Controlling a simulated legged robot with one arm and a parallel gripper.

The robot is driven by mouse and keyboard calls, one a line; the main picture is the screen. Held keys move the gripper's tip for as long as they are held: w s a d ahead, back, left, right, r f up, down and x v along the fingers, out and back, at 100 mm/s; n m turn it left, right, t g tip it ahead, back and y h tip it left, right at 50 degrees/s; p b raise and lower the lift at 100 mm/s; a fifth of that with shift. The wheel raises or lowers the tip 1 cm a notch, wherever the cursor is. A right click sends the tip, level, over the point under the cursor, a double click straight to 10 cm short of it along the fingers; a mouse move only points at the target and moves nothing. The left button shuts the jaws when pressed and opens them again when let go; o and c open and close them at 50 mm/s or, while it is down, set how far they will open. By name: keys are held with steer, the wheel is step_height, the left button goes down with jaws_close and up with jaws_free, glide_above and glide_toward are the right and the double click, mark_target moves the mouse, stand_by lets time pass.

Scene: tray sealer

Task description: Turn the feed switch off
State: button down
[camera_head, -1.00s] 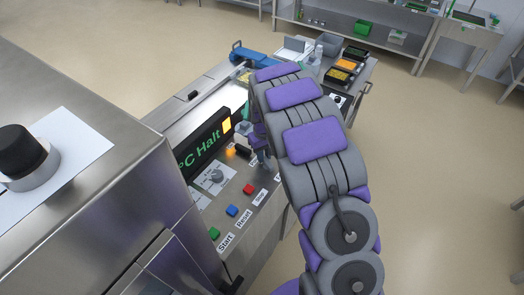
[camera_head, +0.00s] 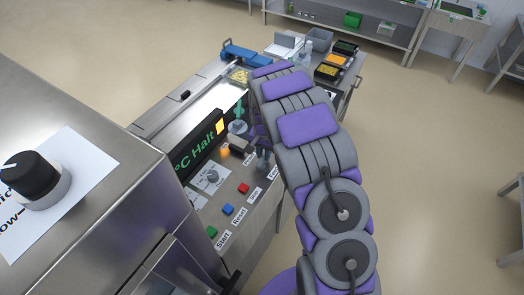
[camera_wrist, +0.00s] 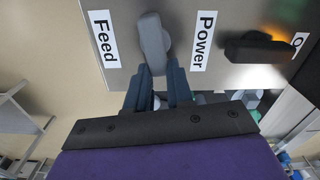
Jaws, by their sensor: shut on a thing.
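The feed switch (camera_wrist: 152,42) is a grey lever knob on the steel panel in the wrist view. The white Feed label (camera_wrist: 103,38) is to its left. My gripper (camera_wrist: 157,75) is shut on the knob's near end, with one dark finger on each side. In the head view my gripper (camera_head: 262,160) is at the panel, largely behind my arm. The feed switch cannot be made out clearly there.
The black power knob (camera_wrist: 255,48) is right of the Power label (camera_wrist: 203,40), close to my gripper. A red button (camera_head: 243,188), blue button (camera_head: 228,210) and green button (camera_head: 211,231) sit nearer. The display (camera_head: 198,148) reads Halt. A steel housing (camera_head: 110,185) fills the left.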

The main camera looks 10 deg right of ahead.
steer(key=shift+s+d+m, duration=0.15)
steer(key=shift+s+m, duration=0.05)
steer(key=shift+m, duration=0.8)
steer(key=c, duration=1)
jaws_free()
step_height(320, 180, up, 17)
steer(key=p, duration=0.1)
steer(key=shift+r, duration=0.15)
